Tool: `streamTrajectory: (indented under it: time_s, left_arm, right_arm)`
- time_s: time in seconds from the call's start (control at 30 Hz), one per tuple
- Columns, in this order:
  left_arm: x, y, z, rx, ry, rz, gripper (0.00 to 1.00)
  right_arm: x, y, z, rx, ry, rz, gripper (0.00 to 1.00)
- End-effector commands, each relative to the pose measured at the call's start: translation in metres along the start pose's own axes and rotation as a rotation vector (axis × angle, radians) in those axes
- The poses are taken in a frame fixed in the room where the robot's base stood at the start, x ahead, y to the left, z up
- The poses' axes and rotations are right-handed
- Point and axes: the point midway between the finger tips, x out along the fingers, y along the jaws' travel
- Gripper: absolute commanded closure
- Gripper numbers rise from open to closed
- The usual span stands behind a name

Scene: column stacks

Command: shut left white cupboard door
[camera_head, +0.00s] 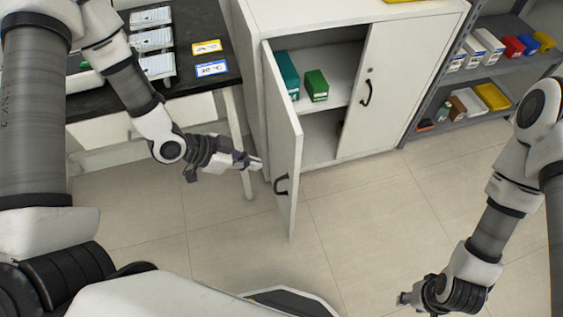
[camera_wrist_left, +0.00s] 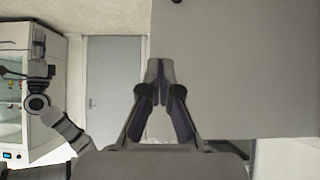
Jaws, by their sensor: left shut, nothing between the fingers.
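The white cupboard (camera_head: 383,85) stands at the back middle. Its left door (camera_head: 284,130) stands wide open towards me, with a black handle on its outer face; its right door (camera_head: 380,75) is closed. My left gripper (camera_head: 257,163) is shut and empty, to the left of the open door by its outer face; I cannot tell whether it touches. In the left wrist view its fingers (camera_wrist_left: 158,75) are together beside a large grey panel (camera_wrist_left: 235,70), apparently the door. My right gripper (camera_head: 404,298) is low at the front right, away from the cupboard; its fingers are too small to judge.
Inside the cupboard are a teal box (camera_head: 287,74) and a green box (camera_head: 316,86). A black-topped table (camera_head: 200,30) with trays and labels stands left. A grey shelf (camera_head: 475,75) with boxes stands right. The floor (camera_head: 345,215) before the cupboard is clear.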

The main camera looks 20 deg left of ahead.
Motion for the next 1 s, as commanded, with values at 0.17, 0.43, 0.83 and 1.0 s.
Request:
streamTrajectory:
  time_s: [0.17, 0.43, 0.83, 1.0]
  left_arm:
    - [0.041, 0.001, 0.002, 0.005, -0.005, 0.004, 1.0]
    - [0.071, 0.0, -0.024, 0.003, 0.0, 0.001, 1.0]
    - [0.074, 0.0, -0.027, -0.002, 0.0, -0.001, 1.0]
    - [0.076, -0.002, -0.029, -0.005, -0.001, -0.007, 1.0]
  right_arm:
    - [0.007, 0.0, 0.0, 0.0, 0.0, 0.0, 0.6]
    - [0.003, 0.0, 0.0, 0.0, 0.0, 0.0, 0.6]
    - [0.003, 0.0, 0.0, 0.0, 0.0, 0.0, 0.6]
    - [0.003, 0.0, 0.0, 0.0, 0.0, 0.0, 0.6]
